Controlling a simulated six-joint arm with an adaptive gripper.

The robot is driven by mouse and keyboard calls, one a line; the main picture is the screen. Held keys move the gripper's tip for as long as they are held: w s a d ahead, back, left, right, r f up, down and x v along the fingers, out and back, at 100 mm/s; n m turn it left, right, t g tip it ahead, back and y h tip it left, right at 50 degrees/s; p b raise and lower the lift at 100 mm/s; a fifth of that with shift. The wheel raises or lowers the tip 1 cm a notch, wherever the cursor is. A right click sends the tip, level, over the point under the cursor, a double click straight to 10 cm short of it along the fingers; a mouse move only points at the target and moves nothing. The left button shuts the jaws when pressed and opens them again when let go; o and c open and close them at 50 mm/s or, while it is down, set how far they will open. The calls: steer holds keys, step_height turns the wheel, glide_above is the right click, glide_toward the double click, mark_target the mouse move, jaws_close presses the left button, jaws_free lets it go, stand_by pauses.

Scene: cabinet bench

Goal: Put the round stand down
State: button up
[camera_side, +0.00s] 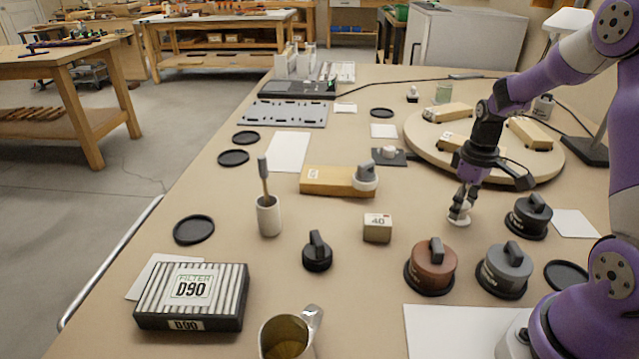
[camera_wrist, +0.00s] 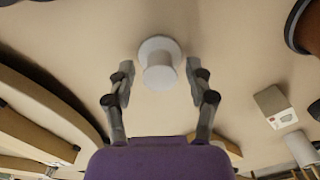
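The round stand (camera_side: 459,216) is small and white, with a wide round base and a narrower top. It is upright on the bench in the side view, directly below my gripper (camera_side: 464,196). In the wrist view the stand (camera_wrist: 160,64) is at the upper middle, just ahead of and between the fingertips. My gripper (camera_wrist: 158,82) is open, with one finger on each side and a visible gap between each fingertip and the stand. In the side view the fingers partly cover the stand's upper part.
A dark grey lidded pot (camera_side: 528,218) stands close right of the stand, and a grey one (camera_side: 504,270) and a brown one (camera_side: 431,267) nearer the camera. A small box marked 40 (camera_side: 377,228) is to the left. The big round wooden board (camera_side: 413,128) lies behind.

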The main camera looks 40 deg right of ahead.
steer(key=shift+r, duration=0.1)
step_height(320, 180, up, 12)
steer(key=s+a+r+t, duration=0.1)
steer(key=s+a+t, duration=0.1)
steer(key=a, duration=0.7)
steer(key=s+a+r+t, duration=0.2)
steer(key=s+a+t, duration=0.1)
steer(key=a, duration=0.6)
steer(key=shift+a+r+t, duration=0.2)
steer(key=shift+t, duration=0.1)
